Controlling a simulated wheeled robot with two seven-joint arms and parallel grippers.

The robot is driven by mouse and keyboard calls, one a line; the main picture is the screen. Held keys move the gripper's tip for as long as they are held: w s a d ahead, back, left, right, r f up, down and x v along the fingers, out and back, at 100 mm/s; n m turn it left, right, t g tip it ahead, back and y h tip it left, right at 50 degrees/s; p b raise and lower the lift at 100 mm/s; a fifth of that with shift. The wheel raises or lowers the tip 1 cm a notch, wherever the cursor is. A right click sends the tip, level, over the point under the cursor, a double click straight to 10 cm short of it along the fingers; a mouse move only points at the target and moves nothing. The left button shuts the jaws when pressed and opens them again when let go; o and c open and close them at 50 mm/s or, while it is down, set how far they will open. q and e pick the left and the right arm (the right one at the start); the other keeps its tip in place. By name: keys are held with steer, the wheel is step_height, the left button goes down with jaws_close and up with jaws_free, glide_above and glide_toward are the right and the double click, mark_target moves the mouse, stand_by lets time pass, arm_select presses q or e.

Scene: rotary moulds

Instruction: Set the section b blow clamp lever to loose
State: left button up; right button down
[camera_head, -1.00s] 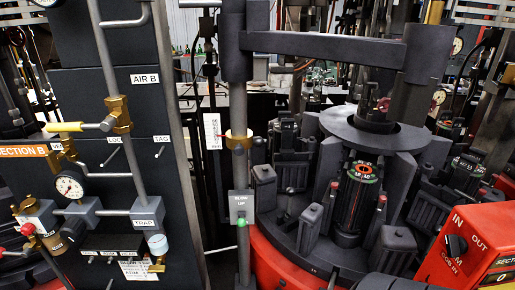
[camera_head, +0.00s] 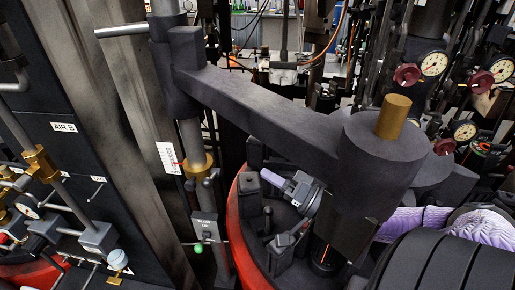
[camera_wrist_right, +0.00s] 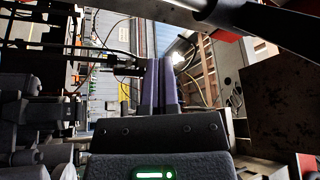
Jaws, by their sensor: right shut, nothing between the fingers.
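The upright post (camera_head: 190,135) carries a dark swing arm (camera_head: 265,115) that ends in a thick cylinder (camera_head: 375,165). A brass collar (camera_head: 195,163) with a small dark knob sits on the post. Below it is a grey plate reading "blow up" (camera_head: 206,229) with a green knob (camera_head: 198,248). I cannot tell for sure which part is the section b blow clamp lever. My right gripper (camera_head: 270,178) is behind and below the swing arm, right of the collar and apart from it. In the right wrist view its lavender fingers (camera_wrist_right: 159,65) are shut and empty. My left gripper is not in view.
The AIR B panel (camera_head: 65,127) with pipes and a gauge stands at the left. The red-rimmed mould table (camera_head: 240,235) is below the swing arm. Several gauges (camera_head: 433,63) with dark red knobs crowd the right. The thick cylinder hides part of my right arm.

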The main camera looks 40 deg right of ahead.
mark_target(211, 180)
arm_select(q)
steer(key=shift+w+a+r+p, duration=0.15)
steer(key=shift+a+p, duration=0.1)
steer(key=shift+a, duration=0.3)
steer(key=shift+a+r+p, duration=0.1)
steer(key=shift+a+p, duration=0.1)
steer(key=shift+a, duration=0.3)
arm_select(e)
steer(key=w+a, duration=0.7)
steer(key=shift+w+a+r, duration=0.2)
steer(key=shift+w+a, duration=0.1)
steer(key=shift+a, duration=0.1)
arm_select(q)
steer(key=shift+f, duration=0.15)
arm_select(e)
steer(key=shift+f, duration=0.1)
arm_select(q)
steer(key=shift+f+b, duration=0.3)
steer(key=shift+b, duration=0.1)
arm_select(e)
steer(key=shift+s+a+f+n, duration=0.1)
steer(key=shift+n, duration=0.5)
